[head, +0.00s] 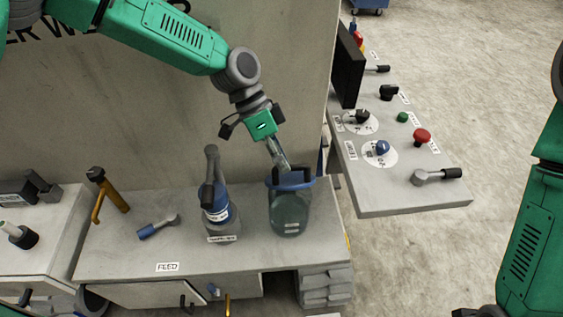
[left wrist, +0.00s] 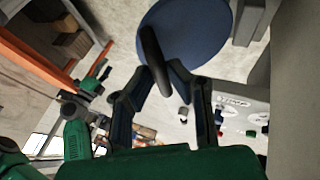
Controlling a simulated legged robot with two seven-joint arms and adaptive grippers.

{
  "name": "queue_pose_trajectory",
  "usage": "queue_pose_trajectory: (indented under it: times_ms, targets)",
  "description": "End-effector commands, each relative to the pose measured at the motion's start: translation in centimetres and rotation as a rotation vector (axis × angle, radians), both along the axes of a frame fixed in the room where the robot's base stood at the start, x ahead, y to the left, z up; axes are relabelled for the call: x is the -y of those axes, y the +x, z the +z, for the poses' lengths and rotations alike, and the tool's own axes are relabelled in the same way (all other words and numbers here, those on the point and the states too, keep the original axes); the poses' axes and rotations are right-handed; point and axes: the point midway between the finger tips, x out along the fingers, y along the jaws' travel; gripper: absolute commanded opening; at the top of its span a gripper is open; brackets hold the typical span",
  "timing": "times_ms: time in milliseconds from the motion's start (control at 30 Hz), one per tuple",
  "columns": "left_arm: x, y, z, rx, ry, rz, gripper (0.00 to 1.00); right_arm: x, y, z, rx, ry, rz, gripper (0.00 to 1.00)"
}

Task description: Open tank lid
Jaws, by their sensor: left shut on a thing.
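The tank (head: 289,214) is a grey-green see-through jar standing on the grey bench, with a small label low on its front. Its blue lid (head: 291,186) shows at the top of the jar; whether it sits flush or is slightly raised is hard to tell. My left gripper (head: 291,176) is right over the lid. In the left wrist view the lid is a blue disc (left wrist: 190,30) with a black handle (left wrist: 153,58), and the gripper's fingers (left wrist: 162,76) are shut on this handle. My right arm shows at the right edge; its gripper is not visible.
A blue-handled tool (head: 157,227) and a yellow-brown lever (head: 108,190) are farther left. A control panel (head: 400,190) with knobs and buttons is to the right. A wall rises behind.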

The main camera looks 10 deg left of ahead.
Motion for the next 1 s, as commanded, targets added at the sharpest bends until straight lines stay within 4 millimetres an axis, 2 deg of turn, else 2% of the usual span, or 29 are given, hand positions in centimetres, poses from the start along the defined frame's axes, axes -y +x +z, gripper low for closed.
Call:
queue_pose_trajectory:
  times_ms: [33, 167, 200, 233, 767, 867, 1000]
  targets:
    - [-0.4, 0.5, -0.5, 0.013, 0.007, 0.009, 0.00, 0.0, 0.0, -0.1, 0.000, 0.000, 0.000, 0.40]
    - [-0.5, 0.5, -0.5, 0.012, 0.008, 0.010, 0.00, 0.0, 0.0, -0.1, 0.000, 0.000, 0.000, 0.40]
    - [-0.5, 0.5, -0.6, 0.012, 0.009, 0.009, 0.28, 0.0, 0.0, -0.1, 0.000, 0.000, 0.000, 0.40]
    - [-0.5, 0.5, -0.6, 0.011, 0.008, 0.009, 0.34, 0.0, 0.0, -0.1, 0.000, 0.000, 0.000, 0.40]
    - [-0.2, -0.1, 0.2, 0.008, 0.003, 0.005, 0.34, 0.0, -0.3, 0.0, 0.002, 0.000, 0.000, 0.40]
    - [-0.2, 0.0, 1.2, 0.011, 0.002, 0.005, 0.34, 0.0, -0.3, 0.0, 0.002, 0.000, 0.000, 0.40]
    - [-0.2, 0.0, 3.9, 0.013, 0.003, 0.004, 0.34, 0.0, -0.3, 0.1, 0.003, 0.000, 0.000, 0.40]
